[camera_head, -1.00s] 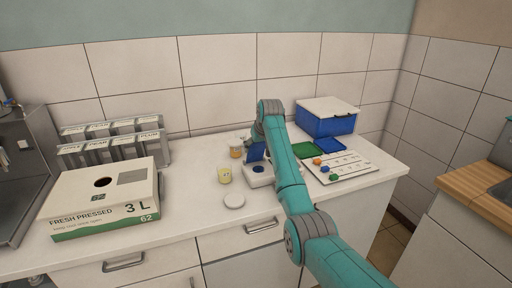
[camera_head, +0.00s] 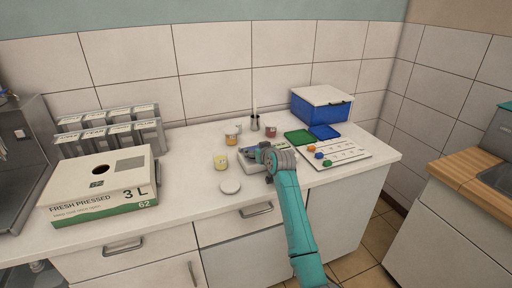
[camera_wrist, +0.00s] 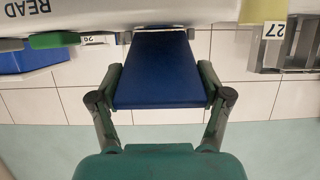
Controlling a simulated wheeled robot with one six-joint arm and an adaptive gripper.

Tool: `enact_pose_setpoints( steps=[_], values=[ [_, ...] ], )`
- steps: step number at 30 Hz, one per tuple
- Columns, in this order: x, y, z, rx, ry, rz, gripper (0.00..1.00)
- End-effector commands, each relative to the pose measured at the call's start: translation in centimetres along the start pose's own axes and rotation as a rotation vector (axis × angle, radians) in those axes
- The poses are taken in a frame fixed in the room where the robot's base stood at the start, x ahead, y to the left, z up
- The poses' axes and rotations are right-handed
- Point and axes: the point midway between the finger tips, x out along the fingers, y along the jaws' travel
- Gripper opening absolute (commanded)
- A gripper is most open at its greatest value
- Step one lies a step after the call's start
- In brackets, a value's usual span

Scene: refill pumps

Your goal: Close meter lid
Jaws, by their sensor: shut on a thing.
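The meter (camera_head: 248,165) is a low white box on the counter, partly hidden behind my gripper in the head view. Its lid is a flat dark blue panel (camera_wrist: 156,70) that fills the middle of the wrist view. My gripper (camera_head: 261,153) is at the meter. In the wrist view my gripper (camera_wrist: 160,78) has a finger at each side edge of the lid and is shut on it. The lid's exact angle to the meter body is hard to tell from the head view.
A yellow jar (camera_head: 220,162) and a white round disc (camera_head: 230,187) stand left of the meter. An amber jar (camera_head: 232,140), a grey cup (camera_head: 254,124) and a red jar (camera_head: 271,132) are behind. A board with coloured pieces (camera_head: 345,153) lies right. A carton (camera_head: 100,190) stands far left.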

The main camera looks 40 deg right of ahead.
Motion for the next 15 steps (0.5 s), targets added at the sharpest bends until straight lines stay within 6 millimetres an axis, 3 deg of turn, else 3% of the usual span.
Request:
enact_pose_setpoints(
  steps=[3,15],
  values=[
    [0.1,0.0,1.2,0.001,-0.014,-0.001,0.14],
    [0.2,0.0,2.2,0.002,-0.02,-0.001,0.14]
  ],
)
